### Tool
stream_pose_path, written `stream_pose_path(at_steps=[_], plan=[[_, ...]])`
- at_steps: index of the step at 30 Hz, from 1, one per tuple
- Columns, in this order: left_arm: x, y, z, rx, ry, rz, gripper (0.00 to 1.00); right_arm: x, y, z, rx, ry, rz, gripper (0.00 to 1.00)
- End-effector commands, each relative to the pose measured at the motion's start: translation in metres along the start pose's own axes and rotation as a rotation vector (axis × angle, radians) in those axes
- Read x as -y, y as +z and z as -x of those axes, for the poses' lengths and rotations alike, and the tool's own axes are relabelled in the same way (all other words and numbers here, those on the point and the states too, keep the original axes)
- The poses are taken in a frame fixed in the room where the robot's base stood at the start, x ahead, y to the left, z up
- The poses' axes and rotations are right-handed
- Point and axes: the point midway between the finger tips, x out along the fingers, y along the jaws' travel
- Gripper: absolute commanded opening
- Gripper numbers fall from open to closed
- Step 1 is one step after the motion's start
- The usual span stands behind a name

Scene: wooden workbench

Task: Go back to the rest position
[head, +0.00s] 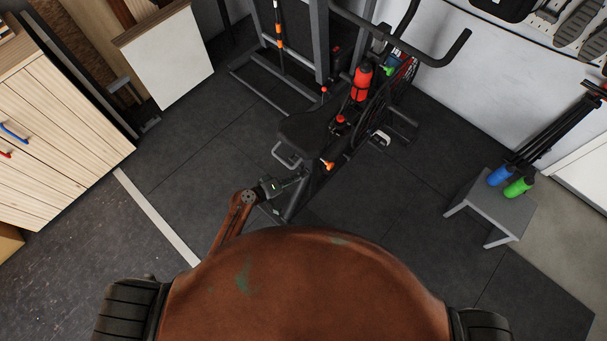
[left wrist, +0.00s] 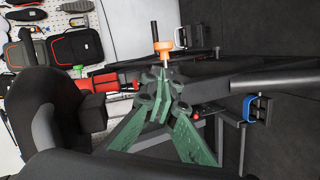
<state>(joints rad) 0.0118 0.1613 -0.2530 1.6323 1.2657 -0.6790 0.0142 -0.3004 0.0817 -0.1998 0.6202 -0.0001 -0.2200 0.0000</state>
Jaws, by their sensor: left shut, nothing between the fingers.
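My left gripper (head: 296,182) reaches out ahead of my brown body, beside the lower frame of a black exercise bike (head: 312,132). In the left wrist view, the green fingers of my left gripper (left wrist: 163,100) are shut together with nothing between them. An orange knob (left wrist: 163,46) shows just beyond the fingertips; I cannot tell whether they touch it. My right gripper is in neither view.
The bike's bars and a red bottle (head: 361,82) stand close ahead. A grey stool (head: 505,212) with blue and green bottles is at right. A wooden cabinet (head: 62,130) stands at left. Dark floor (head: 185,170) between cabinet and bike is clear.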

Motion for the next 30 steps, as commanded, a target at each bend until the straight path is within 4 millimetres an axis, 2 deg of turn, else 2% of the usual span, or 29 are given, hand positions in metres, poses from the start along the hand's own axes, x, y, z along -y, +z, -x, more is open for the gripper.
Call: stream_pose_path(at_steps=[13,16,17,20,23,24,27,30], plan=[[0.001,0.0,0.0,0.0,-0.002,0.0,0.0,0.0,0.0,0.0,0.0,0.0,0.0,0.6],[0.017,0.004,0.003,-0.002,-0.032,0.001,0.0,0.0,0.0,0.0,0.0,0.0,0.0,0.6],[0.027,0.007,0.004,-0.003,-0.051,0.001,0.0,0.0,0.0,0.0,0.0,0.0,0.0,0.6],[0.075,0.019,0.016,-0.008,-0.146,-0.004,0.0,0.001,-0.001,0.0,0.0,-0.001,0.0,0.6],[0.139,0.041,0.037,-0.005,-0.277,-0.019,0.0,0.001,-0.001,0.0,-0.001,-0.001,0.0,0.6],[0.164,0.052,0.047,0.001,-0.332,-0.028,0.0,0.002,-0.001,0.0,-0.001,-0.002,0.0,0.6],[0.225,0.08,0.079,0.022,-0.465,-0.056,0.0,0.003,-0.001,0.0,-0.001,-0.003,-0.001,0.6],[0.279,0.114,0.116,0.057,-0.592,-0.09,0.0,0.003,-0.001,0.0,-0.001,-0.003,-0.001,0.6]])
